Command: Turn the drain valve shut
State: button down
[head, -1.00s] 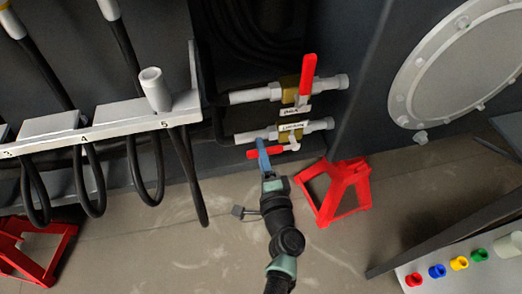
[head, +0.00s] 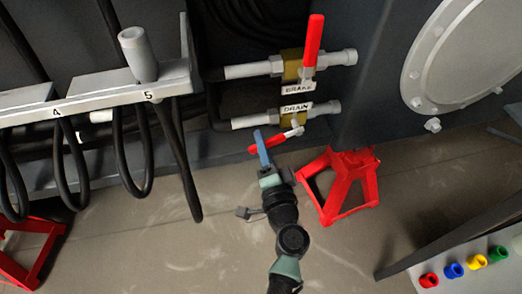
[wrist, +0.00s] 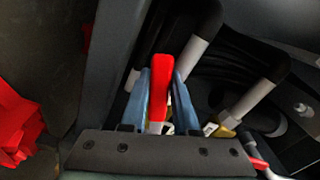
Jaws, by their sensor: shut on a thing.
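My gripper (head: 262,147) has blue fingers and is at the lever's free end. In the wrist view the red lever (wrist: 160,82) stands between the two blue fingers of my gripper (wrist: 161,90), which is shut on it. The fingers partly hide the lever.
Just above is the brake valve (head: 292,65) with an upright red lever (head: 313,42). A red stand (head: 342,188) is at lower right. Hoses hang from a numbered rack (head: 95,97) at left. A panel with coloured caps (head: 455,270) is at bottom right.

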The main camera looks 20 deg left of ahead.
jog(key=shift+w+d+f+n+b, duration=0.15)
jog(key=shift+d+f+n+b, duration=0.1)
jog(key=shift+f+n+b, duration=0.75)
jog(key=shift+w+d+f+n+b, duration=0.2)
jog(key=shift+n+b, duration=0.4)
jog(key=shift+b, duration=0.8)
jog(key=shift+d, duration=0.1)
jog(key=c, duration=0.7)
grip_release()
jog(key=shift+o, duration=0.2)
